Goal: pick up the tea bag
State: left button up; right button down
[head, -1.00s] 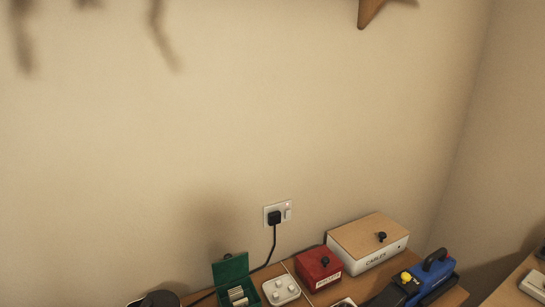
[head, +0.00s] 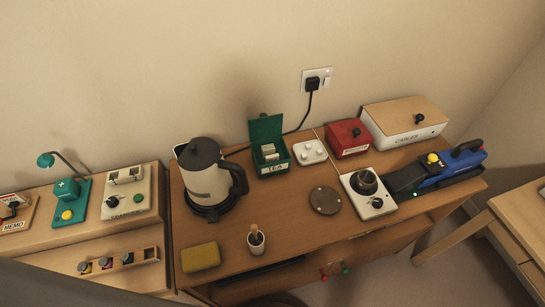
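The tea bags (head: 268,152) are pale packets standing inside a small green box (head: 273,167) marked TEA, at the back of the wooden desk. The box's green lid (head: 266,129) is open and leans up toward the wall. I cannot tell single bags apart clearly. Neither of my grippers is in view.
A kettle (head: 207,184) stands left of the tea box, a white tray (head: 310,153) and a red box (head: 348,139) right of it.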

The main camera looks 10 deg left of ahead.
aim_at(274, 158)
jog(key=u, duration=2.65)
jog(key=k, duration=1.55)
jog(key=z, duration=2.45)
